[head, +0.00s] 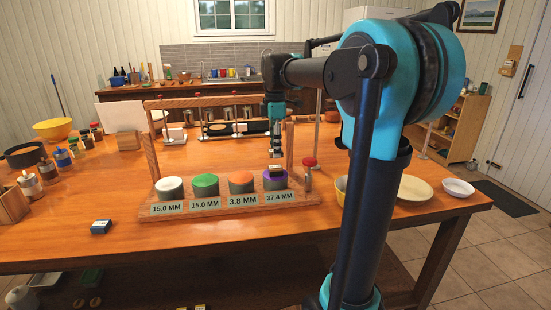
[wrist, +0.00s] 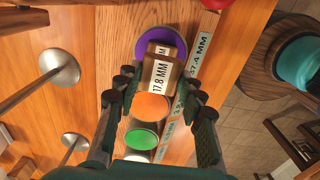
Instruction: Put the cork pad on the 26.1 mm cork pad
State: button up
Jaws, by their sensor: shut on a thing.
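My gripper (head: 275,156) is upright over the right end of a wooden stand. In the wrist view its two fingers (wrist: 159,88) are on either side of a small tan block, the cork pad (wrist: 160,72), with a white label reading 17.8 MM. The fingers are shut on it. It is over the purple-topped round post (wrist: 143,45) labelled 37.4 MM; in the head view a small pale-and-dark piece (head: 277,173) shows at that post's top. Part of another label shows behind the held pad. I cannot read a 26.1 mm label anywhere.
Jars stand at left, bowls (head: 415,189) at right. The table's front left is mostly clear.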

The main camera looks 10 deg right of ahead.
aim_at(275, 167)
jog(key=shift+f, duration=2.05)
jog(key=shift+f, duration=0.1)
jog(key=o, duration=0.8)
jog(key=shift+c, duration=0.2)
notch_tip(275, 167, up, 12)
jog(key=shift+r, duration=0.15)
